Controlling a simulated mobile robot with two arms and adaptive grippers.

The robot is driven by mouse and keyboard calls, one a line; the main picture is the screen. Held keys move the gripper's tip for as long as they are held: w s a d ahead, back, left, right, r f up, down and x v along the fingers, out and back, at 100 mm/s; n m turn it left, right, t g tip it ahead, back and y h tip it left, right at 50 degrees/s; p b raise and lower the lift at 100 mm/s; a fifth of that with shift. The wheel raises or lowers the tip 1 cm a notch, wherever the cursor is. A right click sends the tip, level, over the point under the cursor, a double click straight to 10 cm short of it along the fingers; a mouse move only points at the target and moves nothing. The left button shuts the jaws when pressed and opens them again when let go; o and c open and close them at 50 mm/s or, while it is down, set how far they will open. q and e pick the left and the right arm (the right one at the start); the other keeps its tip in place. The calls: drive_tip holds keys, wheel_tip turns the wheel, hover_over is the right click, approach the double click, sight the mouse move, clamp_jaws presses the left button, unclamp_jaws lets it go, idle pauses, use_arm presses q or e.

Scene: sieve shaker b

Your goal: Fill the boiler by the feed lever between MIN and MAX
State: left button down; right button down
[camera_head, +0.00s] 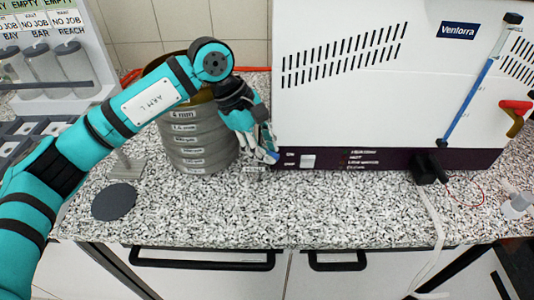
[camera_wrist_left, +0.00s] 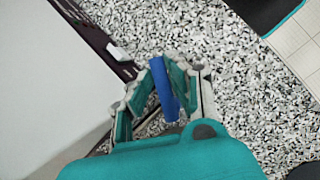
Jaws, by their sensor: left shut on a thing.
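A white machine (camera_head: 350,110) labelled Venlorra, with a dark base strip, stands on the speckled counter. A slanted sight tube (camera_head: 467,102) on its front runs between black end fittings. Blue fills its lower part and the upper end looks pale. I cannot read MIN or MAX marks. My left gripper (camera_head: 268,154) is at the machine's lower left corner. It is shut on a blue piece (camera_wrist_left: 163,88), seen between its fingers in the left wrist view; whether this is the feed lever I cannot tell. My right gripper is not in view.
A sieve stack (camera_head: 195,135) stands behind my left arm. A dark round disc (camera_head: 114,202) lies at the front left. The counter's front middle is clear.

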use_arm(q)
drive_tip(key=shift+r, duration=0.1)
idle(0.4)
drive_tip(key=c, duration=1.2)
unclamp_jaws()
drive_tip(key=shift+c, duration=0.2)
drive_tip(key=v, duration=1.2)
